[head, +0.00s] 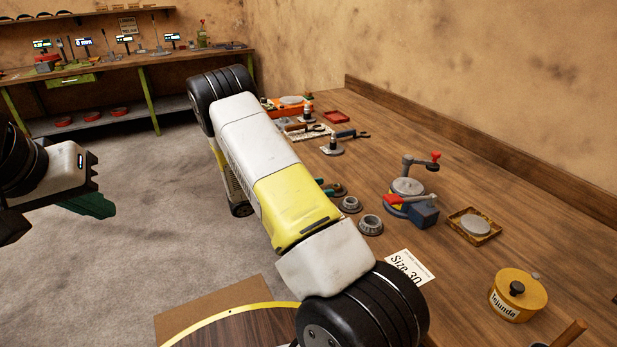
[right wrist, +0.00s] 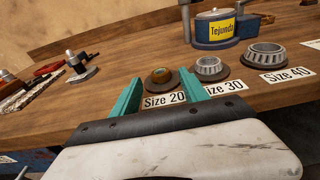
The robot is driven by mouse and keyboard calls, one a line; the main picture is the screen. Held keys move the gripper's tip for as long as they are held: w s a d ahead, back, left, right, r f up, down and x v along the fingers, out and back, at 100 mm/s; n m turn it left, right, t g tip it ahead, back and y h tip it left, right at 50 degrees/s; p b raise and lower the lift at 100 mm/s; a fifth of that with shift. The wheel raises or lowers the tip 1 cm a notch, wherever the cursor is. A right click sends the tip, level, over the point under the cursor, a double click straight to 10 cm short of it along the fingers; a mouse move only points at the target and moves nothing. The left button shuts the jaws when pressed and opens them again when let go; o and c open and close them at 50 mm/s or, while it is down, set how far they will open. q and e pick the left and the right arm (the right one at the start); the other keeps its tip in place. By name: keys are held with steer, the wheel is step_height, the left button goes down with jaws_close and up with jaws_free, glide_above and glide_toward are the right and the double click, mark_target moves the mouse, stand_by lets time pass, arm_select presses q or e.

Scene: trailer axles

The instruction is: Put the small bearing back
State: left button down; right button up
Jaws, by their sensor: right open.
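In the right wrist view, my right gripper (right wrist: 158,94) is open, its two green fingers apart on either side of a small dark stand with a rounded brown piece on top (right wrist: 160,76), behind the Size 20 label (right wrist: 164,100). I cannot tell whether that piece is the small bearing. A grey ring bearing (right wrist: 208,67) sits on the Size 30 stand, and a larger one (right wrist: 264,54) on the Size 40 stand. In the head view these bearings (head: 370,223) stand right of my right arm, which hides most of that gripper. My left gripper (head: 92,206) hangs over the floor.
On the wooden bench are a blue-based tool with a red knob (head: 407,187), a tray with a grey disc (head: 475,225), a yellow tin (head: 517,294) and a printed card (head: 408,267). Pliers (head: 350,134) lie farther back. A second workbench (head: 130,60) stands along the far wall.

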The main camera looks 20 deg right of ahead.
steer(key=a+r, duration=0.1)
steer(key=a, duration=0.7)
steer(key=s+a+r+m+t+y, duration=0.2)
steer(key=s+a+r+m+y, duration=0.3)
steer(key=s+r+m+y, duration=0.4)
steer(key=s+a+r+m+t+y, duration=0.3)
steer(key=s+r+m+y, duration=0.6)
steer(key=s+r, duration=0.7)
steer(key=shift+s+a, duration=0.2)
steer(key=shift+a, duration=0.9)
steer(key=shift+r, duration=0.1)
